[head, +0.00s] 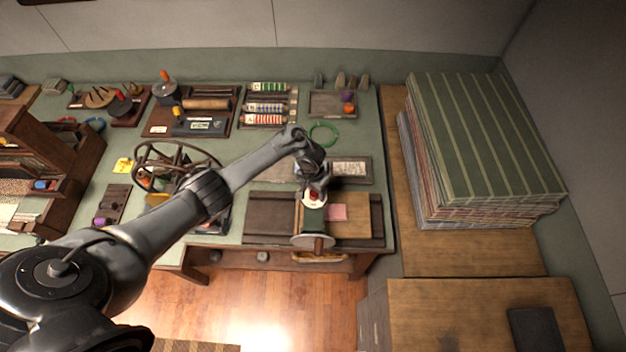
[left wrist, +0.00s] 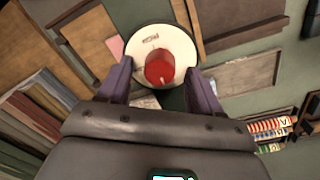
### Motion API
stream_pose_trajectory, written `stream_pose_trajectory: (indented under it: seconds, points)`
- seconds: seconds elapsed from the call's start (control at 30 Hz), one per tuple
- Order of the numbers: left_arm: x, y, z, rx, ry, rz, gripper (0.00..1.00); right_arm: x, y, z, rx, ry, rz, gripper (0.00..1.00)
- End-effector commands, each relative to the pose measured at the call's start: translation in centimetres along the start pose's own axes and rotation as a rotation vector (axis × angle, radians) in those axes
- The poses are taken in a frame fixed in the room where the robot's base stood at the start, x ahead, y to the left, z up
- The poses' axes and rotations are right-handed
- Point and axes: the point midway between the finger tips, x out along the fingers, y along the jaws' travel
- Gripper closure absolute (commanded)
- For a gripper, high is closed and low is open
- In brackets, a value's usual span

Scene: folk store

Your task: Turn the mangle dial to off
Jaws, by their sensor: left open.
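The mangle (head: 313,221) stands on the board at the table's front, with a dark green body and a round brown end piece. Its dial has a red knob (left wrist: 160,66) on a white round plate (left wrist: 138,44); small lettering and a mark show above the knob, too small to read surely. My left gripper (head: 316,188) points down over the dial, partly hiding it in the head view. In the left wrist view its two purple fingers (left wrist: 158,78) are open, one on each side of the knob. I cannot tell whether they touch it. My right gripper is not in view.
A pink pad (head: 336,212) lies on a wooden board (head: 357,222) beside the mangle. A spoked wheel (head: 165,160) stands left under my left arm. A green ring (head: 323,134) and trays lie behind. A tall stack of striped sheets (head: 480,140) stands right.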

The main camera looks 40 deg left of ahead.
Motion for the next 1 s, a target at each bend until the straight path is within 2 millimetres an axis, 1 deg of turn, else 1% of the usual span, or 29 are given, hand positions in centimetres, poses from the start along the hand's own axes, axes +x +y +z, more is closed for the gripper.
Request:
stream_pose_trajectory:
  seconds: [0.27,0.5,0.83,0.9,1.0]
  points:
    - [-4.6,0.0,-0.1,0.003,0.007,-0.001,0.35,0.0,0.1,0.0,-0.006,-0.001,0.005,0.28]
    - [-6.0,0.2,-0.8,0.012,0.026,-0.004,0.35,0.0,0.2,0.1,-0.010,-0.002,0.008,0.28]
    - [-7.0,-0.1,0.0,0.002,0.002,-0.003,0.35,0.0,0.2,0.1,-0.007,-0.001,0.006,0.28]
    - [-8.1,-0.1,-0.2,0.004,0.007,-0.001,0.35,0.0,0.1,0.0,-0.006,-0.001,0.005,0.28]
    - [-8.8,0.0,-0.1,0.005,0.005,-0.001,0.35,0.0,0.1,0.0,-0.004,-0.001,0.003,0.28]
